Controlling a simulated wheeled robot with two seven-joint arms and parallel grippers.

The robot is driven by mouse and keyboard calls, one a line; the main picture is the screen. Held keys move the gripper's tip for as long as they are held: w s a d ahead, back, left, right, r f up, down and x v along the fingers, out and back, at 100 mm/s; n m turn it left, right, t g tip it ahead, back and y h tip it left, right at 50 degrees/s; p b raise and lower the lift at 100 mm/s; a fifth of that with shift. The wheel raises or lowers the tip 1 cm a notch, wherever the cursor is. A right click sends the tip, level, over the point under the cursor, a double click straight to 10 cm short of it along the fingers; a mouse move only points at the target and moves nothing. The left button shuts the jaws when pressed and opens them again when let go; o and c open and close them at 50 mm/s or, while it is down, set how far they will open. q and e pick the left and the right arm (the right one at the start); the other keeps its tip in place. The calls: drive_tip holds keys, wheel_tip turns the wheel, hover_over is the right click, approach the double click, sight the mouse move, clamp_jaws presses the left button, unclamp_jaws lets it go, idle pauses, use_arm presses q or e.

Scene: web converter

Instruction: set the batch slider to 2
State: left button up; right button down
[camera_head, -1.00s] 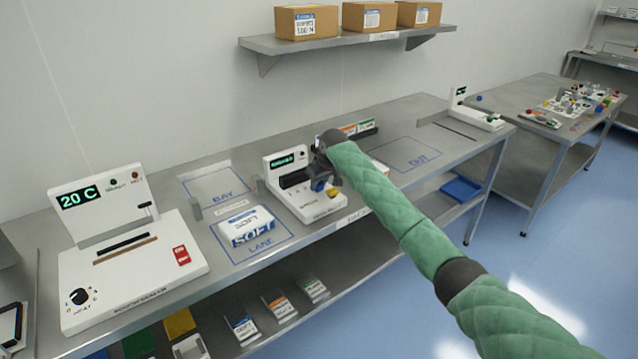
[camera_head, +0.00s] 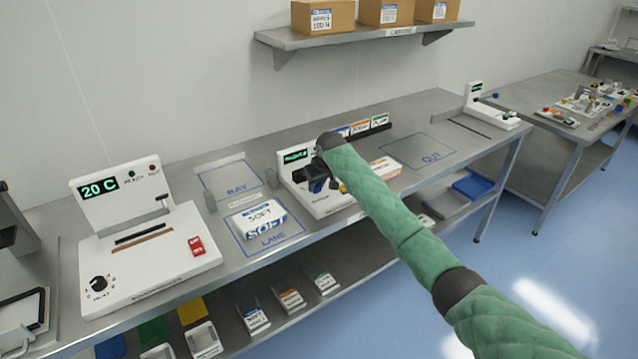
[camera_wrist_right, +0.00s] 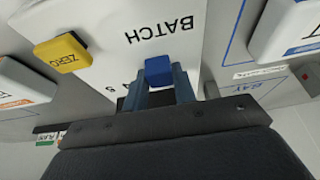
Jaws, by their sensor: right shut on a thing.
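The white batch machine (camera_head: 322,207) stands mid-bench with a dark display (camera_head: 295,155). My right gripper (camera_head: 320,180) is over its front panel and partly hides it. In the right wrist view, the fingers (camera_wrist_right: 160,88) are shut on the blue batch slider knob (camera_wrist_right: 158,68), below the upside-down word BATCH. The scale marks are mostly hidden by the gripper, so the slider's setting cannot be read. My left gripper is not in view.
A yellow ZERO button (camera_wrist_right: 63,53) sits beside the slider. A SOFT pack (camera_head: 258,222) lies in the LANE outline to the left. A white heater (camera_head: 150,255) showing 20 C stands further left. The OUT area (camera_head: 420,150) is clear.

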drive_tip(key=c, duration=1.1)
unclamp_jaws()
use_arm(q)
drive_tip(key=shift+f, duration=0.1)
use_arm(e)
drive_tip(key=shift+r, duration=0.1)
drive_tip(key=shift+r, duration=0.25)
drive_tip(key=b+v, duration=0.2)
drive_tip(key=v, duration=0.3)
drive_tip(key=shift+s+d+r, duration=0.15)
drive_tip(key=shift+s+r, duration=0.05)
drive_tip(key=shift+r, duration=0.05)
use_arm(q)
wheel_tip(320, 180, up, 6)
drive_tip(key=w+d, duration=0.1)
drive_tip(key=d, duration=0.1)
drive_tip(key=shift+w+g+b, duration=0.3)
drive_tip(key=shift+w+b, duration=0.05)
use_arm(e)
drive_tip(key=shift+v, duration=0.8)
